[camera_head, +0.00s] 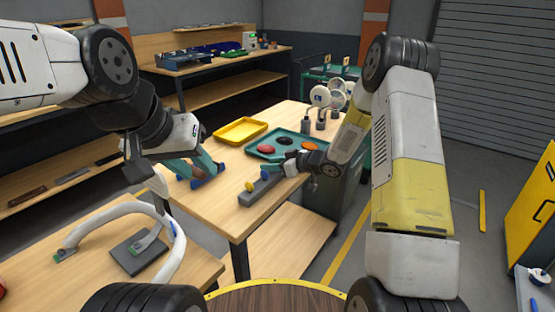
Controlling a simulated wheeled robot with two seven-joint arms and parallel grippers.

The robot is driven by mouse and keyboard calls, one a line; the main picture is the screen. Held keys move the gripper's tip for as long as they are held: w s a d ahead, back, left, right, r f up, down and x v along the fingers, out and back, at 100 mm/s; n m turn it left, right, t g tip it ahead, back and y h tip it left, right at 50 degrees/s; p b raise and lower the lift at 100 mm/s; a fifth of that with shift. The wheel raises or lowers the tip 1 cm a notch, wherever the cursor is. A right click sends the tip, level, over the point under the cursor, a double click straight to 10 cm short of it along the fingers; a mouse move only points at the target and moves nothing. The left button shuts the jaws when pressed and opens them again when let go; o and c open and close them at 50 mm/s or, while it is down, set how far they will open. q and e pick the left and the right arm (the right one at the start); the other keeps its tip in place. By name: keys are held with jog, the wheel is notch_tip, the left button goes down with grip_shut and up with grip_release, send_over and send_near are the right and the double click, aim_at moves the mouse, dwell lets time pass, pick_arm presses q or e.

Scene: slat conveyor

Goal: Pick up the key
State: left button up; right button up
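A small yellow piece with a rounded head (250,186) stands at the left end of a long grey block (262,190) on the wooden table. It may be the key, but it is too small to be sure. A second yellow piece shows farther along the block, beside my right gripper (284,166). That gripper reaches in from the right, low over the block's far end; its fingertips are too small to read. My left gripper (191,172) is over the table's left side, apart from the block. Its teal fingers look spread, with blue at the tips.
A yellow tray (240,131) and a teal tray (262,150) with red and dark round parts lie behind the block. Several bottle-like items stand at the back right. A second table (100,225) at lower left bears a curved white tube (178,255) and a dark plate (130,258).

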grip_shut()
jog(key=shift+r, duration=0.1)
